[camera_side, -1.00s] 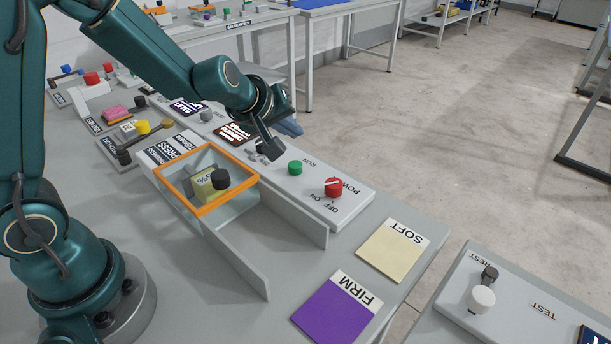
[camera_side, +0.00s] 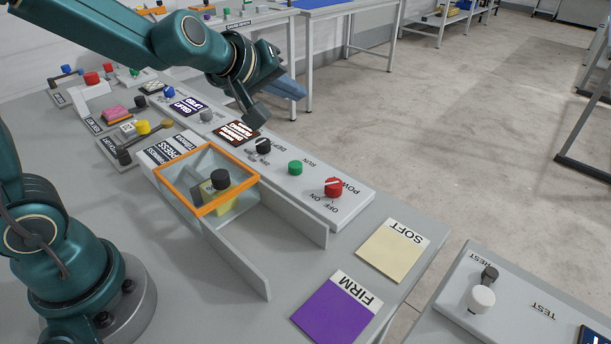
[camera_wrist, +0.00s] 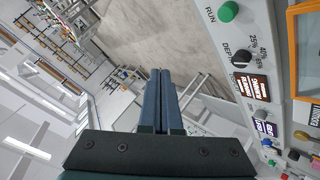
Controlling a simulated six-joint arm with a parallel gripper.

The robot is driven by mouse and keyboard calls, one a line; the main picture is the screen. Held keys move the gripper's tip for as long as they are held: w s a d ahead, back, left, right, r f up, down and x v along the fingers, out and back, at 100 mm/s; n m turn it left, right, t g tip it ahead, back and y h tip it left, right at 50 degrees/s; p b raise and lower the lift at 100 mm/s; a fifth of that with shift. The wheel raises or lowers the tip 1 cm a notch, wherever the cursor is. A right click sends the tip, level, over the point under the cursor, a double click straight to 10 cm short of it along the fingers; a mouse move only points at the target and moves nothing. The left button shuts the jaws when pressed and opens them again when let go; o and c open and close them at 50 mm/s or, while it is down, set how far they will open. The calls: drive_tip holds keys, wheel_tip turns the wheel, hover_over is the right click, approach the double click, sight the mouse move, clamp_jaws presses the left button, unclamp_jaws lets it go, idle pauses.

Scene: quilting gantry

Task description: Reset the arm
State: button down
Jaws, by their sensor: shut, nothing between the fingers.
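My gripper (camera_side: 290,88) is raised above the far side of the control panel (camera_side: 318,178), clear of it. Its blue fingers (camera_wrist: 161,90) are together with nothing between them, pointing out over the floor in the wrist view. On the panel are a red POWER knob (camera_side: 333,187), a green RUN button (camera_side: 295,168) and a black DEPTH knob (camera_side: 263,146). The knob also shows in the wrist view (camera_wrist: 241,57). The orange-framed clear guard (camera_side: 207,209) stands on the bench, with a yellow block (camera_side: 224,199) seen through it below a black knob (camera_side: 220,179).
A cream SOFT pad (camera_side: 392,253) and purple FIRM pad (camera_side: 333,312) lie at the bench's front right. Grey side walls (camera_side: 240,262) stand before the guard. Other switches and a yellow knob (camera_side: 142,128) are at the left. Open floor lies beyond the bench.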

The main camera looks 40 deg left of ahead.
drive_tip(key=s+d+r+m+h, duration=0.1)
drive_tip(key=s+d+r+m, duration=0.15)
drive_tip(key=s, duration=0.25)
drive_tip(key=s+d+r+m+h, duration=0.1)
drive_tip(key=s+d+r+m, duration=0.15)
drive_tip(key=s, duration=0.25)
drive_tip(key=s+a+f+m+g, duration=0.1)
drive_tip(key=s+f+m+g, duration=0.1)
drive_tip(key=s+f, duration=0.2)
drive_tip(key=s+a+f+m+g, duration=0.1)
drive_tip(key=s+f+m+g, duration=0.2)
drive_tip(key=s, duration=0.5)
drive_tip(key=shift+a+f+y, duration=0.25)
drive_tip(key=shift+f+y, duration=0.1)
drive_tip(key=shift+y, duration=0.05)
drive_tip(key=c, duration=1.5)
unclamp_jaws()
drive_tip(key=shift+c, duration=0.2)
idle(1.2)
